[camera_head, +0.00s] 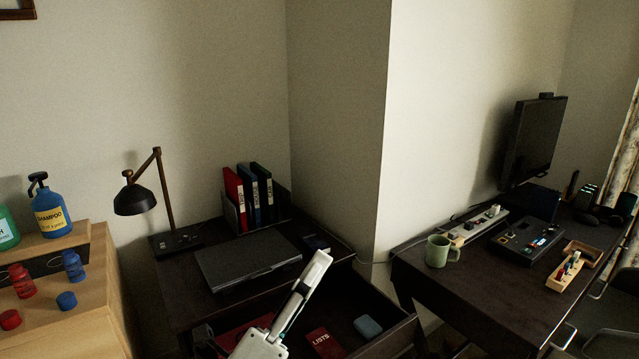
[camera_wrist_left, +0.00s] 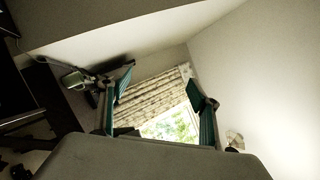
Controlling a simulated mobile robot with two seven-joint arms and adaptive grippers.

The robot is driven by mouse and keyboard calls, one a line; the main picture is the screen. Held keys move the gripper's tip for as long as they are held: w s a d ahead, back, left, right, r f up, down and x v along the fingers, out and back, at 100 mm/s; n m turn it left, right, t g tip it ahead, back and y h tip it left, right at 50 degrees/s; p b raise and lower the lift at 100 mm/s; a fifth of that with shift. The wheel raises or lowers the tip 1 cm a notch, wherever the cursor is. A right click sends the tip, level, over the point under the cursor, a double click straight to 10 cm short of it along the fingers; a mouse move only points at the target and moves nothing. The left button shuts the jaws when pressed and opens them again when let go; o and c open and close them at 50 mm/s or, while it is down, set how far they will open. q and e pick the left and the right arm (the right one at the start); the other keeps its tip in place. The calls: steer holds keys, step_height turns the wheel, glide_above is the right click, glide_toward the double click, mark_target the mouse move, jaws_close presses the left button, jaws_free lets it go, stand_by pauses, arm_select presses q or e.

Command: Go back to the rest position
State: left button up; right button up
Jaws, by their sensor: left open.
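My left gripper (camera_head: 303,287) reaches up from the bottom of the head view, in front of the dark desk with the open drawer. Seen nearly edge-on, it covers part of the drawer. In the left wrist view its two teal-padded fingers (camera_wrist_left: 163,92) stand apart with nothing between them. Behind them are a curtain and a bright window (camera_wrist_left: 170,125). My right gripper is in neither view.
The open drawer (camera_head: 408,322) holds a red LISTS book (camera_head: 325,343) and a blue-grey case (camera_head: 367,327). A closed laptop (camera_head: 248,262), binders (camera_head: 247,197) and a lamp (camera_head: 135,199) stand on the desk. A green mug (camera_head: 437,251) is on the right desk.

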arm_select(q)
steer(key=a+f+n+g+y, duration=0.3)
steer(key=a+f+n+y, duration=1.35)
steer(key=a, duration=0.65)
steer(key=s+a+f+n+g+y, duration=0.1)
steer(key=s+a+f+n+g, duration=0.2)
steer(key=s+a+f+g, duration=0.4)
steer(key=s+a+f+n+g+y, duration=0.15)
steer(key=s+a+f+n, duration=0.3)
steer(key=s+f, duration=0.6)
steer(key=w+d+f+n+t+h, duration=0.1)
steer(key=d+f+n+t+h, duration=0.1)
steer(key=d+f+h, duration=0.6)
steer(key=d+f+t, duration=0.1)
steer(key=d+f, duration=0.3)
steer(key=d, duration=0.3)
steer(key=shift+w+d+f, duration=0.15)
steer(key=shift+d+f, duration=0.1)
steer(key=shift+f, duration=0.15)
